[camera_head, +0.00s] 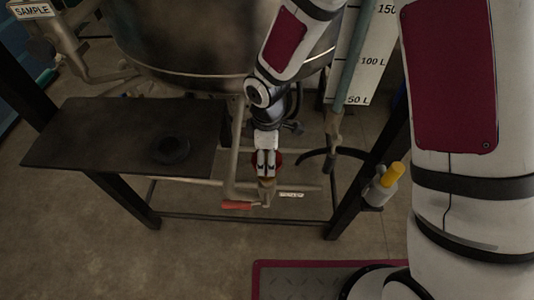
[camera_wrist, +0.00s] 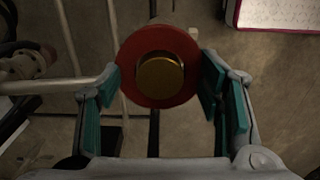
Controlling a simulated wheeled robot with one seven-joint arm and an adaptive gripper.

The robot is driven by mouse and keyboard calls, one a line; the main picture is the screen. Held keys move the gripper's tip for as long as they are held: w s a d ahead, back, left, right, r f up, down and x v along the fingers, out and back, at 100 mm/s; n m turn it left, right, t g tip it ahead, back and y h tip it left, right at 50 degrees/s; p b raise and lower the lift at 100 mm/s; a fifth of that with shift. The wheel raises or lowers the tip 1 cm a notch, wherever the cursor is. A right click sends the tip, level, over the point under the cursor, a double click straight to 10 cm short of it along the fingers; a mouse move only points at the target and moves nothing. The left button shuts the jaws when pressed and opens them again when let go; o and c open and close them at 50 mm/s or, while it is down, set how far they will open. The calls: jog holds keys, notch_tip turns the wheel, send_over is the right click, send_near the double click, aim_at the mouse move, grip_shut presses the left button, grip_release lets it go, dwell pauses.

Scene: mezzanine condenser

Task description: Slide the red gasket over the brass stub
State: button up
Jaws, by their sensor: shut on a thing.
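The red gasket (camera_wrist: 160,37) is a flat ring held between the teal pads of my gripper (camera_wrist: 163,88) in the wrist view. The round end of the brass stub (camera_wrist: 161,77) shows through the gasket's hole and fills most of it, with a thin gap at the upper edge. I cannot tell how far the stub reaches into the ring. In the head view my gripper (camera_head: 266,164) points down just above the pipe end, and red slivers of the gasket (camera_head: 280,158) show beside its fingers. The stub is mostly hidden there.
A valve with a red handle (camera_head: 237,205) is close below my gripper. A dark shelf (camera_head: 100,135) with a black round piece (camera_head: 171,150) stands to the left. A large metal vessel (camera_head: 190,35) is behind. A grey holder with a yellow top (camera_head: 392,174) is at the right post.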

jog(key=shift+f+b, duration=1.85)
jog(key=shift+f, duration=0.55)
jog(key=o, duration=1)
notch_tip(320, 180, up, 12)
jog(key=shift+r, duration=0.1)
